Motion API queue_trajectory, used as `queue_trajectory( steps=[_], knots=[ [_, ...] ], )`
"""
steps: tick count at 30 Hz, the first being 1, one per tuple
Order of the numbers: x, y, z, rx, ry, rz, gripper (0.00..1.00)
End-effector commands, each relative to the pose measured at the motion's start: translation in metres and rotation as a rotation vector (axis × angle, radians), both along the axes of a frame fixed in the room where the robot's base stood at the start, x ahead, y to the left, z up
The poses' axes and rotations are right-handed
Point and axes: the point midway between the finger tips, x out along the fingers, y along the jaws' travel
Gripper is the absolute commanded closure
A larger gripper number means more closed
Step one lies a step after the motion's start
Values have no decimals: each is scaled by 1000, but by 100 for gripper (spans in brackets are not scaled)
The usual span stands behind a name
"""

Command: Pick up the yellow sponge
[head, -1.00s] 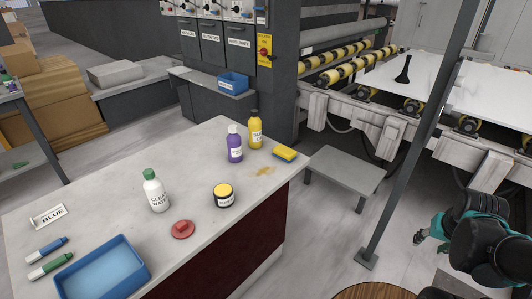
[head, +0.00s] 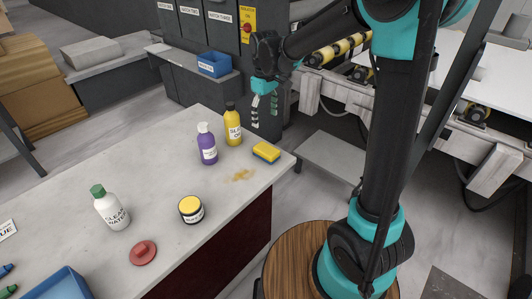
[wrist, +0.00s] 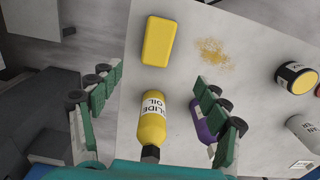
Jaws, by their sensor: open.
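The yellow sponge (head: 266,152) lies flat near the far right corner of the pale stone slab (head: 180,165); its underside looks blue. In the wrist view the sponge (wrist: 159,41) shows whole, ahead of the fingers. My gripper (head: 264,108) is open and empty, above and beyond the slab's far edge, apart from the sponge. In the wrist view my gripper's fingers (wrist: 163,84) spread wide, with the yellow glide oil bottle (wrist: 153,125) showing between them below the sponge. A purple bottle (head: 207,145) is partly hidden by a finger in the wrist view.
The yellow bottle (head: 233,125) stands close left of the sponge. A brown powdery stain (head: 241,175) lies beside it. A round jar (head: 191,209), a white bottle (head: 110,208), a red knobbed disc (head: 143,253) and a blue tray (head: 62,286) stand further left and nearer.

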Motion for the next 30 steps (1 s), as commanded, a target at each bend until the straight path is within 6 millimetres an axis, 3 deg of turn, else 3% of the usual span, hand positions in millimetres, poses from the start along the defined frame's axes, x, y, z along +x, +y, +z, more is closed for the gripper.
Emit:
queue_trajectory(
  steps=[12, 16, 23, 30],
  knots=[
    [1, -1, -82, 1, -1, -3, 24],
    [0, -1, -100, 0, -1, -3, 24],
    [1, -2, -114, 0, -1, -4, 24],
    [3, -4, -147, 0, -1, -4, 24]
  ],
)
